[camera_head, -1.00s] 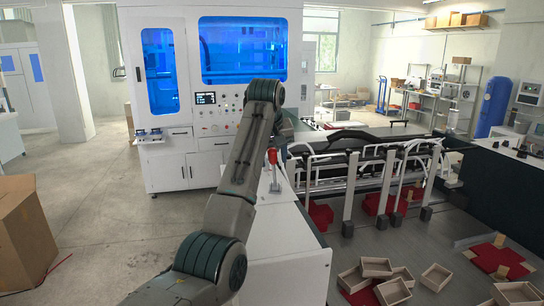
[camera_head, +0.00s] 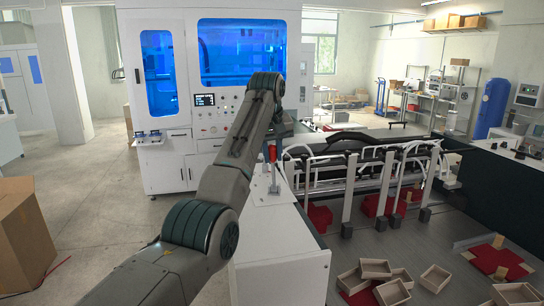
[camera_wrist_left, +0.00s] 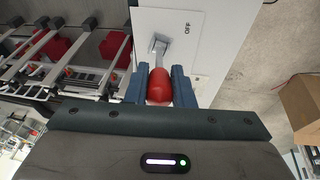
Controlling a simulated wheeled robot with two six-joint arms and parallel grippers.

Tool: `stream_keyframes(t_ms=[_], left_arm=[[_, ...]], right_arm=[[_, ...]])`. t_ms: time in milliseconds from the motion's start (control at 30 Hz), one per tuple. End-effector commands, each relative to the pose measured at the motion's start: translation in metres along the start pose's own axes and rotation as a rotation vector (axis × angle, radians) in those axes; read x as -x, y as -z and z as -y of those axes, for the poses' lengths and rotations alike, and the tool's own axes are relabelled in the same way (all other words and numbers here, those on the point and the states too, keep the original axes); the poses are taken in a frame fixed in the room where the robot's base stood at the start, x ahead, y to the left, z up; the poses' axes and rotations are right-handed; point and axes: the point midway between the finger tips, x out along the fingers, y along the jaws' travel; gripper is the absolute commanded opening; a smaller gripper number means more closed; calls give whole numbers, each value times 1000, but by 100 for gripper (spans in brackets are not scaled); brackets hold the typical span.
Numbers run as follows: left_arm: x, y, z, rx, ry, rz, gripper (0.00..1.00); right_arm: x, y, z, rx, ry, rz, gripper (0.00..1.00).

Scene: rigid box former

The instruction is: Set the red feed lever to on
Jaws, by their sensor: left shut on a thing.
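The red feed lever has a red knob (camera_wrist_left: 160,86) on a short metal stem that rises from a bracket on a white cabinet top. In the wrist view my left gripper (camera_wrist_left: 158,84) has its two blue-grey fingers on either side of the red knob, shut on it. In the head view the red lever (camera_head: 272,152) stands at the cabinet's far end, just below my left gripper (camera_head: 278,133), whose fingers are mostly hidden by my arm. An "OFF" label (camera_wrist_left: 187,28) is printed on the plate beside the lever. My right gripper is not in view.
The white cabinet (camera_head: 278,250) carries the lever. A conveyor frame with white rails (camera_head: 370,170) stands to its right. Open trays (camera_head: 392,291) and red blanks (camera_head: 498,260) lie at lower right.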

Motion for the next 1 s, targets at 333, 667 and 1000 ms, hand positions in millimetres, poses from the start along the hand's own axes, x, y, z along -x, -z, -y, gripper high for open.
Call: stream_keyframes(t_ms=[333,667,1000], left_arm=[[0,2,0,4,3,11,0],[0,1,0,4,3,12,43],[16,2,0,3,3,9,43]], right_arm=[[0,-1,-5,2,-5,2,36],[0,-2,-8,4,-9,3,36],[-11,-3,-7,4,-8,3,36]])
